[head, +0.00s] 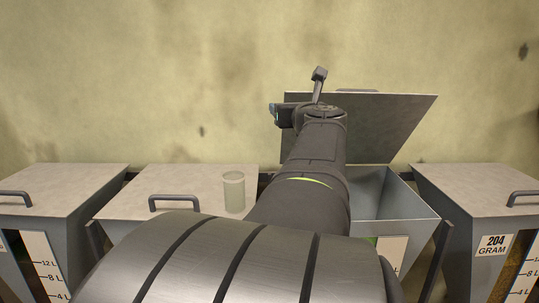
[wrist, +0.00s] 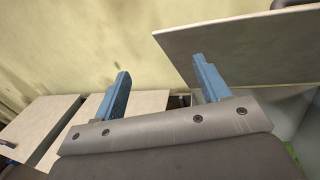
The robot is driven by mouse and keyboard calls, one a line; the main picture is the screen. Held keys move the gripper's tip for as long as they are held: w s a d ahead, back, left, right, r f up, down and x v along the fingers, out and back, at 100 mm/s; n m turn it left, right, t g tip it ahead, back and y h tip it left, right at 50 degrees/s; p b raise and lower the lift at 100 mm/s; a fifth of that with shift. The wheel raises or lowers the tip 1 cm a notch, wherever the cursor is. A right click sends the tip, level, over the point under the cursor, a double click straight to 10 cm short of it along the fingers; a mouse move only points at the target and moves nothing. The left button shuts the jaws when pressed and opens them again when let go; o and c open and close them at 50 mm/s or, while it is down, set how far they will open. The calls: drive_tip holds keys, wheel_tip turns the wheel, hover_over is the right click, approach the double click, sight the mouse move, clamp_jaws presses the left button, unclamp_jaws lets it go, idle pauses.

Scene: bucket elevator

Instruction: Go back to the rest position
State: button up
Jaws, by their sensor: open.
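My gripper (wrist: 163,90) is open and empty in the wrist view, its two blue fingers spread apart. In the head view my arm reaches forward over the bins, and the gripper is mostly hidden behind my own wrist, near the raised lid (head: 385,125) of the open bucket. That lid also shows at the upper right of the wrist view (wrist: 240,48), close to the right finger. The open bucket (head: 400,205) stands right of my arm, with its grey inner walls visible.
A translucent cup (head: 233,192) stands on the closed lid (head: 135,200) left of my arm. Another closed bin (head: 55,185) is at far left. A closed bin (head: 475,190) labelled "204 GRAM" is at right. A stained wall (head: 130,80) rises behind; space above the left bins is clear.

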wheel_tip(320, 180, up, 6)
drive_tip(key=s+d+m+h, duration=0.1)
drive_tip(key=h, duration=0.2)
drive_tip(key=shift+d+m, duration=0.2)
drive_tip(key=shift+m, duration=0.2)
drive_tip(key=shift+f, duration=0.1)
idle(2.5)
